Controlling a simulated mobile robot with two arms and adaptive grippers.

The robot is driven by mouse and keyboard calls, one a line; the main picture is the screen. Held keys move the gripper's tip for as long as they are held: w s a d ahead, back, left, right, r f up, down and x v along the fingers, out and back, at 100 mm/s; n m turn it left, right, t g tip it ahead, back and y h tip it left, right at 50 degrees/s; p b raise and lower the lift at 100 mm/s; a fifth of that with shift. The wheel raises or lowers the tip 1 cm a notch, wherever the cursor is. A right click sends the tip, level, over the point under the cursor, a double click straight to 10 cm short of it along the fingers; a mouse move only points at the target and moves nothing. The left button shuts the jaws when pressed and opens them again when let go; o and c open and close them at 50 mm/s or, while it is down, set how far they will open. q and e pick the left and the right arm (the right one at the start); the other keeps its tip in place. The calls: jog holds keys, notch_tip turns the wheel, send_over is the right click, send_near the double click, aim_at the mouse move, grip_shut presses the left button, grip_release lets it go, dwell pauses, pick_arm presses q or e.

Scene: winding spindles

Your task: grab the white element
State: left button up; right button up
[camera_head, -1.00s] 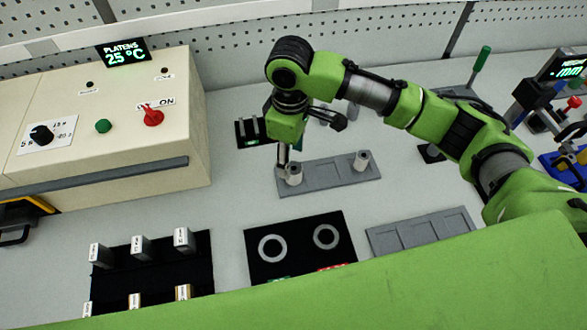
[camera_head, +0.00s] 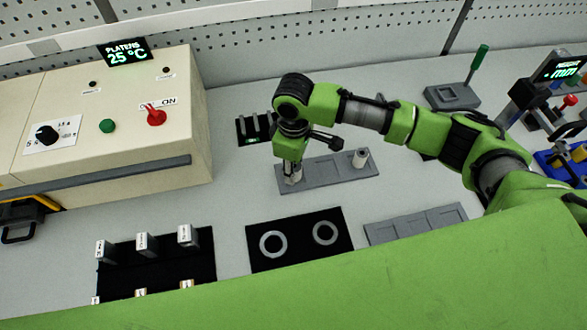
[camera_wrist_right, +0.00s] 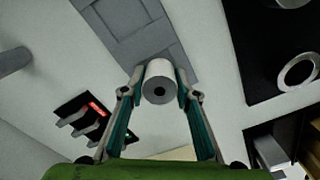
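A white cylinder (camera_wrist_right: 159,82) with a dark centre hole stands at the left end of a grey plate (camera_head: 325,173); in the head view its lower part (camera_head: 296,179) shows below my right gripper. In the head view the right gripper (camera_head: 292,172) points down at the plate and largely hides this cylinder. My left gripper is not in view.
A black mat with two grey rings (camera_head: 273,244) lies in front of the plate. A grey tray (camera_head: 415,226) lies to its right. A small black rack (camera_head: 243,139) stands behind the gripper. A beige control box (camera_head: 100,130) stands at the left.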

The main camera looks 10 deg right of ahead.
jog(key=shift+c, duration=1)
jog(key=shift+r, duration=0.1)
